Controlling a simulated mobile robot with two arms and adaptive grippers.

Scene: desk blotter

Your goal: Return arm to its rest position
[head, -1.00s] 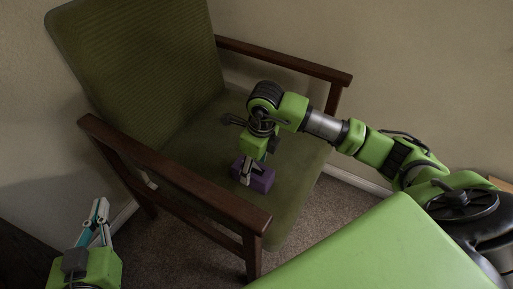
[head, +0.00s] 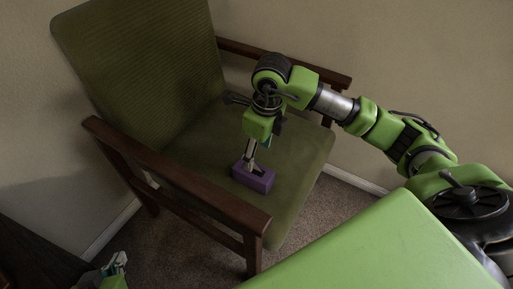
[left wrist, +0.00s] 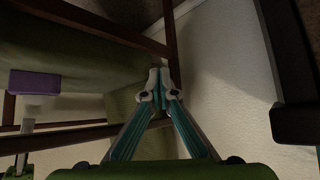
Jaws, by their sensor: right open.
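My right gripper (head: 249,166) is open and points down at the purple block (head: 258,182) on the chair's green seat. In the left wrist view, the purple block (left wrist: 35,84) shows at the left edge, with my right gripper (left wrist: 30,118) next to it. Its fingertips overlap the block's near top in the head view; whether they touch it I cannot tell. My left gripper (head: 119,262) is low at the bottom left of the head view, partly cut off. In the left wrist view my left gripper (left wrist: 157,82) has its fingertips together, with nothing seen between them.
The armchair (head: 150,75) has wooden armrests, the near one (head: 175,180) between my two grippers. A wall (head: 430,60) stands behind it. Carpet (head: 325,205) shows around the chair. A dark piece of furniture (head: 35,250) is at the lower left.

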